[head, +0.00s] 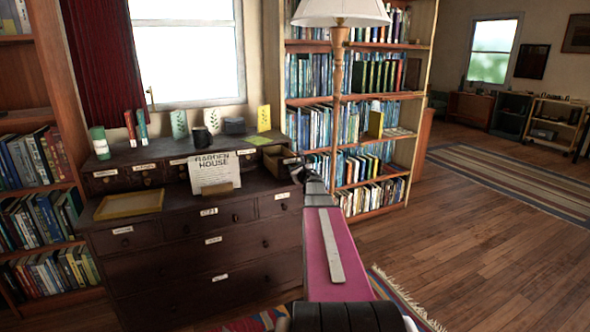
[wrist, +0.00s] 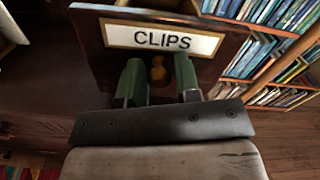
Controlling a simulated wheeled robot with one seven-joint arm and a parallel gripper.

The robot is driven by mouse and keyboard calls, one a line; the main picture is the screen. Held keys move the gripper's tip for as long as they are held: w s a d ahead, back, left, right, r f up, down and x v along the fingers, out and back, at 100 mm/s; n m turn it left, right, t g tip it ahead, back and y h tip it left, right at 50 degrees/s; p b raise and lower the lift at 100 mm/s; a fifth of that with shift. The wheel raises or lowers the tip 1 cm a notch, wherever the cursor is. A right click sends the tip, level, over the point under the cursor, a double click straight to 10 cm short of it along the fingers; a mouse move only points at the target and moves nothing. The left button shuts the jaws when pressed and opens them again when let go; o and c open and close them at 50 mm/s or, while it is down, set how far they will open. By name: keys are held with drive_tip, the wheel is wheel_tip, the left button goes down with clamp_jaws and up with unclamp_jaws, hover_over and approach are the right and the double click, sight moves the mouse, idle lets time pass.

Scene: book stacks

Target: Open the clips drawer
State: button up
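The clips drawer (head: 278,160) is a small drawer at the upper right end of the dark wooden chest (head: 190,245). It stands pulled out, with its pale inside showing from above. In the head view my gripper (head: 300,172) is small and partly hidden by my arm.
A Garden House sign (head: 214,172), a dark mug (head: 202,138) and a yellow tray (head: 130,204) are on the chest. A floor lamp (head: 337,90) stands close behind my arm, before a bookcase (head: 385,197).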

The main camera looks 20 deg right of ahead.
drive_tip(key=shift+o, duration=0.9)
drive_tip(key=s, duration=1)
drive_tip(key=shift+s+d, duration=0.15)
drive_tip(key=shift+s, duration=0.25)
